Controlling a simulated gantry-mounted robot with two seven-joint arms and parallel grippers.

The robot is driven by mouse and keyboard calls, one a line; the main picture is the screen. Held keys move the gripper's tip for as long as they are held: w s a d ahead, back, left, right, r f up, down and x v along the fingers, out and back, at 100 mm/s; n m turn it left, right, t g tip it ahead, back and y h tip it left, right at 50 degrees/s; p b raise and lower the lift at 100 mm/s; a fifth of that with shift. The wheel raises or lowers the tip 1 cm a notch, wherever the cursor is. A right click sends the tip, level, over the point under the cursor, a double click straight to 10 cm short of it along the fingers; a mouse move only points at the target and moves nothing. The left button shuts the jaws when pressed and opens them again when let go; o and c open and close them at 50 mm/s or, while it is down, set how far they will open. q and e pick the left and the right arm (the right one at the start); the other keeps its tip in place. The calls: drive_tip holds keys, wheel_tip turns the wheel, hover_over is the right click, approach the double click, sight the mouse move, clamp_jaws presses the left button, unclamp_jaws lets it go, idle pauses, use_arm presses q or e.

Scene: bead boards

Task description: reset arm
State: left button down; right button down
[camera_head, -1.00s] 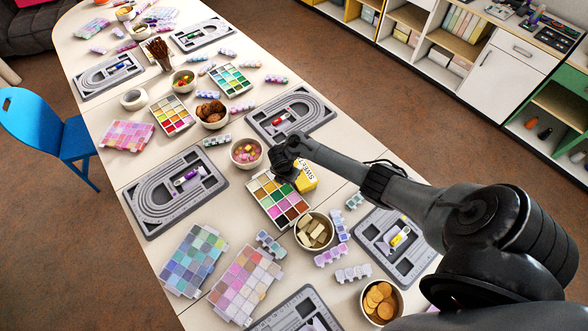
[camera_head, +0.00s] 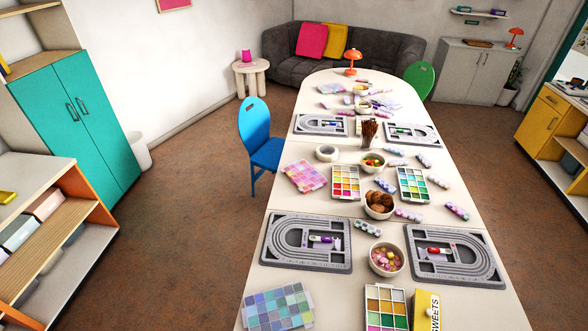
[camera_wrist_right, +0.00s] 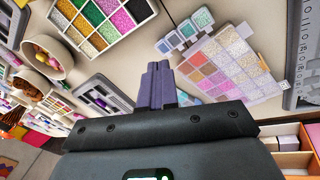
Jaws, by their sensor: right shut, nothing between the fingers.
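My right gripper (camera_wrist_right: 158,82) shows in the right wrist view, its fingers closed together with nothing between them. It is above the table area, and the contact of its tips with anything cannot be seen. A bead tray with colored compartments (camera_wrist_right: 103,22) lies up and left of the fingers in that view. A pastel bead box (camera_wrist_right: 228,62) lies to their right. Neither arm shows in the head view. My left gripper is in no view.
The long table (camera_head: 345,212) carries grey bead boards (camera_head: 308,242), (camera_head: 452,256), bead trays (camera_head: 412,184) and snack bowls (camera_head: 386,259). A yellow SWEETS box (camera_head: 426,311) stands at the near edge. A blue chair (camera_head: 258,125) is at the left side. Open floor (camera_head: 190,230) lies left.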

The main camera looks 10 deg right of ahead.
drive_tip(key=s+a+r+m+y, duration=0.1)
drive_tip(key=s+a+r+m, duration=0.1)
drive_tip(key=s+r+m, duration=0.7)
wheel_tip(320, 180, up, 17)
drive_tip(key=s+n+p, duration=0.1)
drive_tip(key=p, duration=1.3)
drive_tip(key=shift+t, duration=0.3)
